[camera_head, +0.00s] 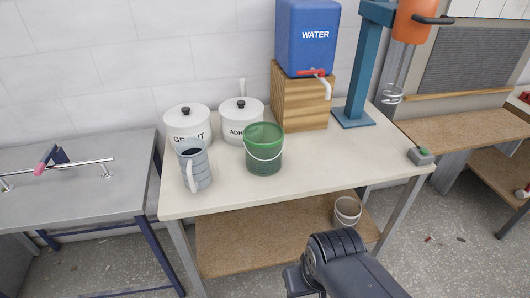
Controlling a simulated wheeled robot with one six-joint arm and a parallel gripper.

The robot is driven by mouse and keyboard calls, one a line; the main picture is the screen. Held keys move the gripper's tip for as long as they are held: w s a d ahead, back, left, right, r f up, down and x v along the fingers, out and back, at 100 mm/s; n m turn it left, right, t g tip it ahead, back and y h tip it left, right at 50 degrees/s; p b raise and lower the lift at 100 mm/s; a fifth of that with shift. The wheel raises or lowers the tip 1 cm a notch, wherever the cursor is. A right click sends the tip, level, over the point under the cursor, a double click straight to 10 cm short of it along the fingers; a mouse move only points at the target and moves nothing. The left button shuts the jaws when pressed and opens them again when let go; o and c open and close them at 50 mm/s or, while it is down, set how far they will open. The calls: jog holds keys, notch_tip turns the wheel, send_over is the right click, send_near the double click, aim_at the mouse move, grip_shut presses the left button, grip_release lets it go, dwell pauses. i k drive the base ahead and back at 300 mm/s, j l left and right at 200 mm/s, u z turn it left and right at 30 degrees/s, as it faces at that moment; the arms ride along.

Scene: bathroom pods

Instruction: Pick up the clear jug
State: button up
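The clear jug (196,171) is a greyish see-through jug with measuring bands and a pale handle facing the front. It stands upright on the left front part of the white-topped table (300,188). My dark arm (343,262) shows at the bottom of the head view, in front of the table and to the right of the jug. It is well apart from the jug. The fingertips are not visible.
Behind the jug stand the white grout pot (178,120) and adhesive pot (232,124). A green bucket (264,158) stands to its right. A blue water tank (306,45) sits on a wooden block (292,104). The table's right front is clear, apart from a small switch box (420,155).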

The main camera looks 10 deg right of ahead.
aim_at(191, 153)
jog(key=i+j+z, duration=0.2)
jog(key=j, duration=0.2)
jog(key=i+j+z, duration=0.15)
jog(key=j, duration=0.3)
jog(key=j+z, duration=0.2)
jog(key=j, duration=0.2)
jog(key=i, duration=0.05)
